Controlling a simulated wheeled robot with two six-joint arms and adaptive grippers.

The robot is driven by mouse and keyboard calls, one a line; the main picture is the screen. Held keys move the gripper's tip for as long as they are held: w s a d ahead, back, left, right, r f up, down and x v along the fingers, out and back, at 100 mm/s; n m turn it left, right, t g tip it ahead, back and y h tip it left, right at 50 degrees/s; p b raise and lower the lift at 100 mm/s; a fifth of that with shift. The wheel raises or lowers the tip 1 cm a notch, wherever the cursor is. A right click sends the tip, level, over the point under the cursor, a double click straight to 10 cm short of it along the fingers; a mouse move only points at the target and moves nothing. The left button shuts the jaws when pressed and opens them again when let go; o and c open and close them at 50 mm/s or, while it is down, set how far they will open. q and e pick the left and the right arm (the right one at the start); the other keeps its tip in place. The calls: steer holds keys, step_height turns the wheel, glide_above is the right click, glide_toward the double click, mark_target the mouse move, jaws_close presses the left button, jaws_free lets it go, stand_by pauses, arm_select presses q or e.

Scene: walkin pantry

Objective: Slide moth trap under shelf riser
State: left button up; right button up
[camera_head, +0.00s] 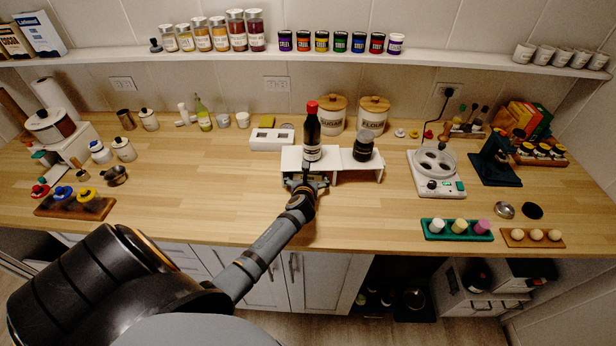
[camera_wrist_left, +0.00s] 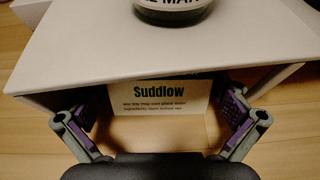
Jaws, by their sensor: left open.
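The white shelf riser (camera_head: 291,158) stands on the wooden counter near the middle. In the left wrist view, its top board (camera_wrist_left: 75,45) spans the upper part. A pale card-like piece printed "Suddlow" (camera_wrist_left: 158,102), seemingly the moth trap, is under the riser's front edge, its top hidden by the board. My left gripper (camera_head: 306,181) is low at the riser's front. In the wrist view, its fingers (camera_wrist_left: 160,118) are spread on either side of the piece, with gaps visible, so it is not gripped. My right gripper is not in view.
A dark red-capped bottle (camera_head: 312,136) and a dark jar (camera_head: 363,148) stand on the riser. A white box (camera_head: 271,139) is close behind left. A white appliance (camera_head: 436,176) stands to the right. The counter left of the riser is clear (camera_head: 200,180).

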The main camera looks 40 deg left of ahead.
arm_select(q)
steer(key=shift+s, duration=0.1)
steer(key=v, duration=1.1)
steer(key=shift+s+d+r, duration=0.1)
steer(key=shift+s+d, duration=0.15)
steer(key=shift+d, duration=0.1)
